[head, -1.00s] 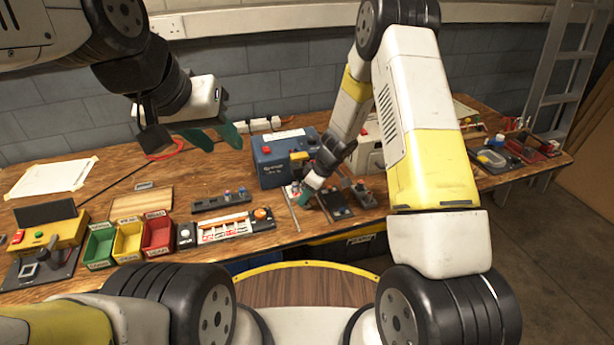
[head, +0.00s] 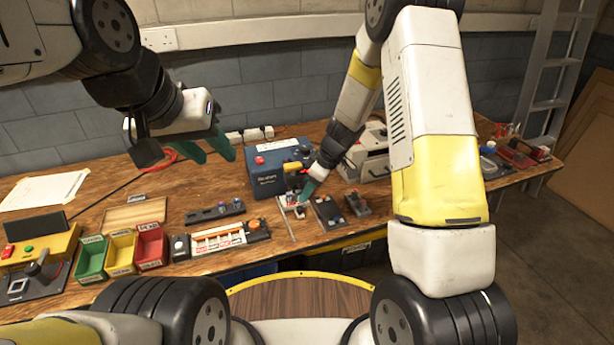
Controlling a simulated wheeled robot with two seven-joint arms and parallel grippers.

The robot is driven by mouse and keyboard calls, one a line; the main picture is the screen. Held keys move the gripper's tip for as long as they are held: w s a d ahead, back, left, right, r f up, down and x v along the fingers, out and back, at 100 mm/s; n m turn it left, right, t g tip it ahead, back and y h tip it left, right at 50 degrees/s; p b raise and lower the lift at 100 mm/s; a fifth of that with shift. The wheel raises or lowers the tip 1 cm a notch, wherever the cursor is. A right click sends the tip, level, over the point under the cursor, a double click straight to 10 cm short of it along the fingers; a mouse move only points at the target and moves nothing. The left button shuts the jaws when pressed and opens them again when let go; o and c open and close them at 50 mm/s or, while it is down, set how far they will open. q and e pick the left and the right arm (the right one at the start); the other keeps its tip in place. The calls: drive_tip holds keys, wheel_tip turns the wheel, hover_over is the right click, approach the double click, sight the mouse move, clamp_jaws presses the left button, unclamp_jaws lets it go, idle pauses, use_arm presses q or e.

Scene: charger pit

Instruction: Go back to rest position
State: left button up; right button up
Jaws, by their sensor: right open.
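My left gripper (head: 216,151) hangs above the back of the bench on the left side. Its two green fingers are apart, with nothing seen between them. My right gripper (head: 306,192) points down at the front of the bench, just in front of the blue charger box (head: 264,167). Its green fingertips are by a small device with a light top (head: 291,203). Whether they touch it cannot be told. The fingers look empty, and my wrist hides part of them.
The wooden bench (head: 175,190) holds green (head: 91,258), yellow (head: 121,251) and red (head: 151,246) bins. A grey box (head: 367,158) stands behind my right forearm. A paper sheet (head: 44,190) lies at the back left. A ladder (head: 551,80) leans at the right.

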drive_tip(key=s+d+r+m+t, duration=0.1)
drive_tip(key=s+r+m, duration=0.15)
drive_tip(key=r, duration=0.45)
drive_tip(key=s+d+r+m, duration=0.1)
drive_tip(key=s+r, duration=0.3)
drive_tip(key=r, duration=0.4)
drive_tip(key=s+d+r+m+t, duration=0.1)
drive_tip(key=s+d+r+m, duration=0.15)
drive_tip(key=r, duration=0.45)
drive_tip(key=s+d+r+m+t+h, duration=0.1)
drive_tip(key=s+d+r+m, duration=0.2)
drive_tip(key=s, duration=0.5)
drive_tip(key=s+d+r+m+t, duration=0.1)
drive_tip(key=s+d+r+m, duration=0.2)
drive_tip(key=s, duration=0.6)
wheel_tip(320, 180, up, 3)
drive_tip(key=shift+d+f+h, duration=0.2)
drive_tip(key=shift+d+h, duration=0.2)
